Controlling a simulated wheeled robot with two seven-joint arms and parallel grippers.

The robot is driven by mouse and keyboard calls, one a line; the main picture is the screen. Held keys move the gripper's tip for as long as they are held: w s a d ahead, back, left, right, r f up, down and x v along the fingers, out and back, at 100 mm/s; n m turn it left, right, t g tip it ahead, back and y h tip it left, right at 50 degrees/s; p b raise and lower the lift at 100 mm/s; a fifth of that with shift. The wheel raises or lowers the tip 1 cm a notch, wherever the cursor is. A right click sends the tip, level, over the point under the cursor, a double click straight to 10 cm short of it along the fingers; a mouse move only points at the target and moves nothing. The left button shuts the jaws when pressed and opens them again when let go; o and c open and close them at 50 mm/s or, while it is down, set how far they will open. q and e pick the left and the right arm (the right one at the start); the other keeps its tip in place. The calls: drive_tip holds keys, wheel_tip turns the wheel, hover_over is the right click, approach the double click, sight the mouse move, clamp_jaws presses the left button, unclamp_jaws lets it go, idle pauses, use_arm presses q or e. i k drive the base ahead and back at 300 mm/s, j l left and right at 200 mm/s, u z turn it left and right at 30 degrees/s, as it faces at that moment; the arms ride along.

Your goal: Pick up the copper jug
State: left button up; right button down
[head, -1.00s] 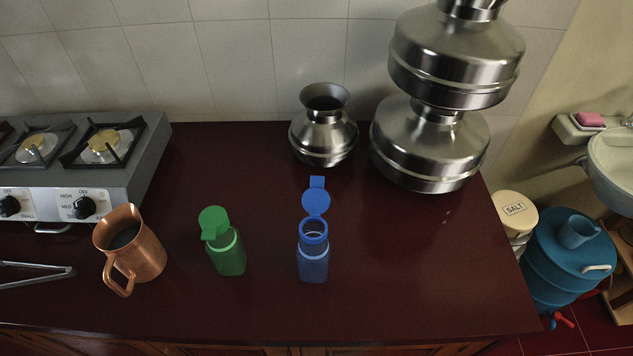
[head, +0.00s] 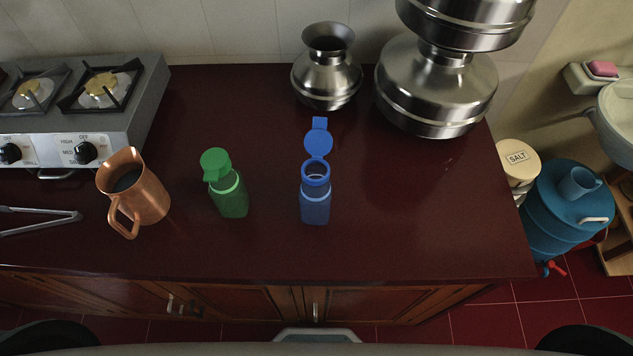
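The copper jug (head: 146,199) stands upright on the dark red counter (head: 420,220), left of the middle. Its mouth is open with a dark inside, and its handle faces the front. The gas stove is behind it, and a green bottle is to its right. Nothing is holding the jug. Neither of my grippers shows in the head view.
Metal tongs (head: 38,220) lie left of the jug. The gas stove (head: 130,124) is behind. A green bottle (head: 232,198) and a blue bottle with raised lid (head: 316,207) stand rightward. Steel pots (head: 327,75) stand at the back. The counter's front right is clear.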

sight(133, 189)
drive_tip(key=k, duration=0.35)
drive_tip(key=l+u, duration=0.1)
drive_tip(key=u, duration=0.2)
drive_tip(key=k+l+u, duration=0.1)
drive_tip(key=u, duration=0.25)
drive_tip(key=i+l+u, duration=0.1)
drive_tip(key=u, duration=0.5)
drive_tip(key=i+l+u, duration=0.15)
drive_tip(key=i, duration=0.2)
